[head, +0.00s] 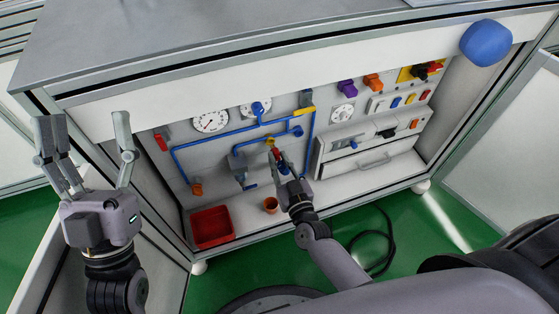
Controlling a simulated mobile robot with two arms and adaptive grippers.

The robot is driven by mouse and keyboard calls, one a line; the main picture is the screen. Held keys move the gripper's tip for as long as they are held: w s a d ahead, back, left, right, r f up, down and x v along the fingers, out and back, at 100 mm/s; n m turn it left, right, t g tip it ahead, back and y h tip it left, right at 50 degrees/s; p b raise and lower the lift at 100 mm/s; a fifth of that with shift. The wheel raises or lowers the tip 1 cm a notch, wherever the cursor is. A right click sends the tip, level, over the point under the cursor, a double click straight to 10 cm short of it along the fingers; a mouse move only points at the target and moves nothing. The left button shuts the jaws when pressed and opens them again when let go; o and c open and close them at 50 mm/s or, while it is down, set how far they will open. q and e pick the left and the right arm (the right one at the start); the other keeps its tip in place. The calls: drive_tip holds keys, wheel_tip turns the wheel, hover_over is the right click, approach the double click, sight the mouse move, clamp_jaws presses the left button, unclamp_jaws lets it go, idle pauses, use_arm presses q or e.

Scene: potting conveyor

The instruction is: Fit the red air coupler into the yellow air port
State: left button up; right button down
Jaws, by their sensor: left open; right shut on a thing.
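The yellow air port (269,142) sits on the panel of the machine, just below the blue pipes. The small red air coupler (276,153) is at the fingertips of my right gripper (280,162), which is shut on it. The coupler is right by the port, below it in the picture. I cannot tell whether the two touch or whether the coupler is in the port. The fingers hide part of the coupler. My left gripper (86,140) is open and empty at the left, in front of the cabinet's left corner, well away from the port.
Blue pipes (220,135), gauges (210,121) and a grey valve block (240,172) surround the port. A black cable (388,240) lies on the green floor.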

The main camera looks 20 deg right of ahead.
sight(279, 160)
use_arm(q)
drive_tip(key=shift+w+f, duration=0.15)
drive_tip(key=shift+w, duration=0.15)
drive_tip(key=shift+w+g+y+p, duration=0.3)
drive_tip(key=shift+g+y+p, duration=0.1)
drive_tip(key=shift+g, duration=0.2)
idle(0.9)
drive_tip(key=shift+w+f, duration=0.1)
drive_tip(key=shift+f, duration=0.05)
drive_tip(key=shift+w+d+f+g, duration=0.1)
drive_tip(key=shift+w+f+g, duration=0.1)
drive_tip(key=shift+f+g, duration=0.15)
use_arm(e)
drive_tip(key=shift+w, duration=0.3)
use_arm(q)
drive_tip(key=shift+w+f, duration=0.1)
drive_tip(key=shift+f, duration=0.15)
use_arm(e)
drive_tip(key=shift+w, duration=1.15)
drive_tip(key=c, duration=1.4)
unclamp_jaws()
